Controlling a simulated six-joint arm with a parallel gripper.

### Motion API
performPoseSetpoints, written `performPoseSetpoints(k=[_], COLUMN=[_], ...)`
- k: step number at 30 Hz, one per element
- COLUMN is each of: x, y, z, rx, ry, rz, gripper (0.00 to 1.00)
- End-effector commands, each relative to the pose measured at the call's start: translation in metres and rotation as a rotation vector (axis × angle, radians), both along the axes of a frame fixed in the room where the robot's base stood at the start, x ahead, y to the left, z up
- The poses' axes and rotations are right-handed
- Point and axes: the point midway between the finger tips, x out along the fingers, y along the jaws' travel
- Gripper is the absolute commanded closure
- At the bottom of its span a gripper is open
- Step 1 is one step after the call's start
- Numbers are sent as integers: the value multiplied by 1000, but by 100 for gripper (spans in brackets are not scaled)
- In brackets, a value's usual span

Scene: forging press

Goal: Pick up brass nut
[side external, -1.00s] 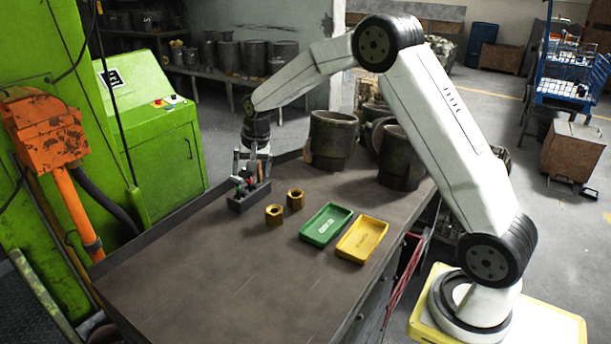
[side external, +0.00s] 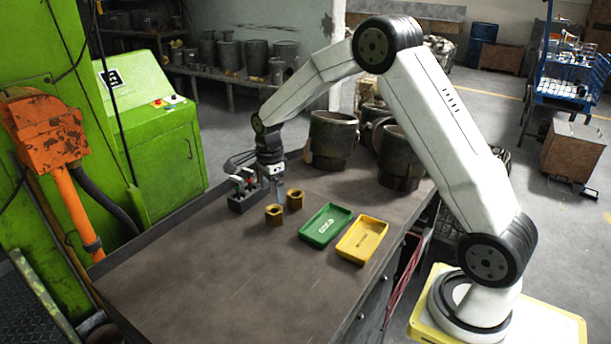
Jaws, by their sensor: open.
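Two brass nuts sit side by side on the dark workbench. The nearer brass nut (side external: 274,215) is at the left, and the other brass nut (side external: 295,199) stands just behind it to the right. My gripper (side external: 272,192) points down, just behind and left of the farther nut. It is open, and no nut shows between its fingers. Its fingertips are small here, so their exact gap to the nuts is hard to tell.
A dark holder (side external: 248,197) with red and green topped items stands left of my gripper. A green tray (side external: 326,225) and a yellow tray (side external: 361,239) lie right of the nuts. Large metal pots (side external: 333,140) stand behind. The bench front (side external: 220,275) is clear.

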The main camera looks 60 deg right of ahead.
Motion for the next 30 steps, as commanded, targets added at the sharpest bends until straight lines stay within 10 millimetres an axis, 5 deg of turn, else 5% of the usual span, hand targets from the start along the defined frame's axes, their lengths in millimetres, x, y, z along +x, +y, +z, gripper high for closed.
performPoseSetpoints(k=[30], x=[-3], y=[0], z=[-38], rx=[1], ry=[9], rz=[-37], gripper=[0])
